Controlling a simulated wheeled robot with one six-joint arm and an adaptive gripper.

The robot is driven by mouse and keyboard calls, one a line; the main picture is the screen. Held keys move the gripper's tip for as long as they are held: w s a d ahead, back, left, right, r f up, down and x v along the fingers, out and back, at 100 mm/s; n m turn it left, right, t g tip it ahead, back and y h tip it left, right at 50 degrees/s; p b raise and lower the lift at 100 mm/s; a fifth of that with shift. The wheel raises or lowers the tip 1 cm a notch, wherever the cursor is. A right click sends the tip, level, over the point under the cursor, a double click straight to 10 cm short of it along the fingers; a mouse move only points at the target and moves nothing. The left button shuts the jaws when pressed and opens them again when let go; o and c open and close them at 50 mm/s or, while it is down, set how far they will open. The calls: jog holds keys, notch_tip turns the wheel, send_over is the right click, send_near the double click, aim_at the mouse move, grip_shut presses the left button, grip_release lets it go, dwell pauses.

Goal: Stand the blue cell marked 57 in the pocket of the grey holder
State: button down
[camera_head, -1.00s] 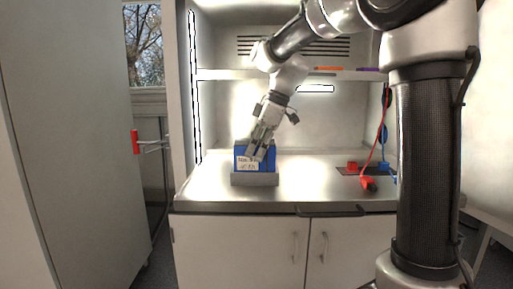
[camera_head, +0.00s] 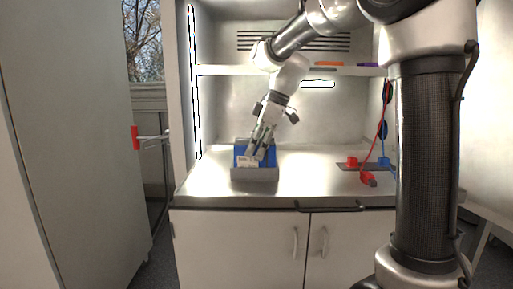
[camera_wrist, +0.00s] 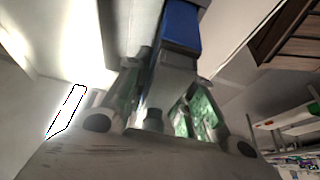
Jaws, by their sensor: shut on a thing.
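The blue cell (camera_head: 241,152) with a white label stands in the grey holder (camera_head: 254,174) on the bench top. Its lower part is hidden by the holder's front wall, and the marking on the label is too small to read now. My gripper (camera_head: 255,156) comes down at a tilt from the upper right and is shut on the cell near its top. In the wrist view, the blue cell (camera_wrist: 181,24) shows between the fingers of my gripper (camera_wrist: 178,70).
Red and blue leads with plugs (camera_head: 368,179) lie on a dark plate (camera_head: 352,166) at the right of the bench. A shelf (camera_head: 225,71) runs above. The bench top between holder and leads is clear. A tall grey cabinet (camera_head: 75,150) stands at the left.

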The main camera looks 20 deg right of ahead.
jog(key=shift+f, duration=0.25)
dwell(0.4)
jog(key=c, duration=1.1)
grip_release()
jog(key=v, duration=1.2)
